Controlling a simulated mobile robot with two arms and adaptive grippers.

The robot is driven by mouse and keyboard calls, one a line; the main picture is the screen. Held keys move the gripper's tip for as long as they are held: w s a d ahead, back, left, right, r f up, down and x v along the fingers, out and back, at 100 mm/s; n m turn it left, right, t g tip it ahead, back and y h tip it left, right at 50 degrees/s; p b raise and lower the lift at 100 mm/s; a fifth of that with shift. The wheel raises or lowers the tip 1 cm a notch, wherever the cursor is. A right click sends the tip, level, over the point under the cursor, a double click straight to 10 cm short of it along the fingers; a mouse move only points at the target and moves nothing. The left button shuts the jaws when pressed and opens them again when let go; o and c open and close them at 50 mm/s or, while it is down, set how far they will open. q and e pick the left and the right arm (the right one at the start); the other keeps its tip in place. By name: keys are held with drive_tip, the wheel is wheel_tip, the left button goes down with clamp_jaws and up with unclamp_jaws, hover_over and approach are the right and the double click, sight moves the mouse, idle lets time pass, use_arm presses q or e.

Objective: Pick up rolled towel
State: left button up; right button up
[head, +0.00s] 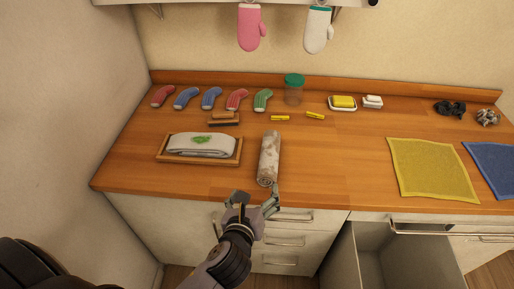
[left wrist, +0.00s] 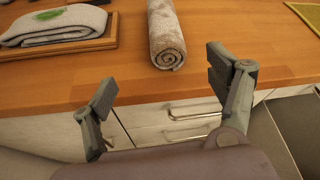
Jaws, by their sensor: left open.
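A rolled towel (head: 269,158), beige and mottled, lies on the wooden counter near its front edge, its spiral end toward me. It also shows at the top middle of the left wrist view (left wrist: 166,36). My left gripper (head: 254,199) is open and empty at the counter's front edge, just short of the towel's near end. In the left wrist view its two fingers (left wrist: 162,83) are spread wide, with the towel beyond them and not between them. My right gripper is not in view.
A wooden tray (head: 164,158) with a folded white towel (head: 201,145) stands left of the roll. A yellow cloth (head: 432,168) and blue cloth (head: 492,168) lie to the right. Socks, a jar (head: 294,92) and soaps line the back. A drawer (head: 440,226) is open at lower right.

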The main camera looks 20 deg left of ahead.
sight(263, 176)
use_arm(q)
drive_tip(key=x, duration=0.5)
drive_tip(key=shift+r+p, duration=0.15)
drive_tip(key=shift+p, duration=0.2)
drive_tip(key=x, duration=0.6)
drive_tip(key=shift+p+x, duration=0.4)
drive_tip(key=shift+x, duration=0.45)
drive_tip(key=x, duration=0.4)
drive_tip(key=shift+w+d, duration=0.15)
drive_tip(key=shift+d, duration=0.2)
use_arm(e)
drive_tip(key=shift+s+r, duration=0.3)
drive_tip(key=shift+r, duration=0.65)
use_arm(q)
drive_tip(key=shift+c, duration=0.6)
drive_tip(key=c, duration=1.2)
